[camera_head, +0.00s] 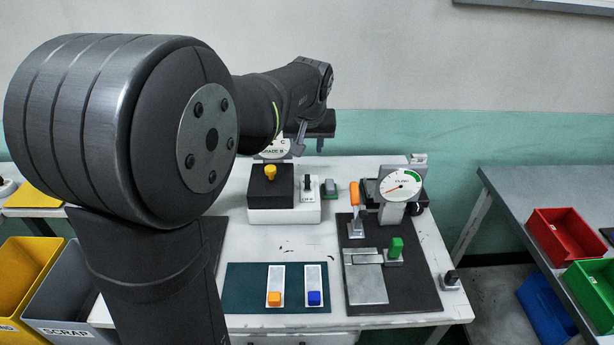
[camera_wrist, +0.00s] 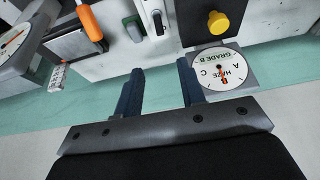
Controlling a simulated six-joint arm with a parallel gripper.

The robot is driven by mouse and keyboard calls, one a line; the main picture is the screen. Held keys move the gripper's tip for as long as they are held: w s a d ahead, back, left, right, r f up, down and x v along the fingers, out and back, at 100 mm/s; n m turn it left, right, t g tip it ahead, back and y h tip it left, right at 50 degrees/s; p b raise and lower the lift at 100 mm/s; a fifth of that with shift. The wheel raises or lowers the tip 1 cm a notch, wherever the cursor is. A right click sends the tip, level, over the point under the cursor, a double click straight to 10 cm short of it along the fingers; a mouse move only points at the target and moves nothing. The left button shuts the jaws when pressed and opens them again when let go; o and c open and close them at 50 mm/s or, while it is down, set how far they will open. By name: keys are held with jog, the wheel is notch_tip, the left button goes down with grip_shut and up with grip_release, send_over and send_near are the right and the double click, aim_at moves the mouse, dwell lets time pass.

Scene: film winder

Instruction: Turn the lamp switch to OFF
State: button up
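The lamp switch (camera_head: 307,184) is a small black lever on a pale plate at the right end of a white box (camera_head: 285,216). My gripper (camera_head: 309,148) is above and behind the box, apart from the switch. In the wrist view its two dark blue fingers (camera_wrist: 159,76) are spread with nothing between them, pointing toward the box.
The table front holds two slides.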

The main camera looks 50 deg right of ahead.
aim_at(307, 176)
jog(key=x, duration=1.6)
jog(key=shift+f, duration=0.15)
jog(key=shift+c, duration=0.5)
grip_shut()
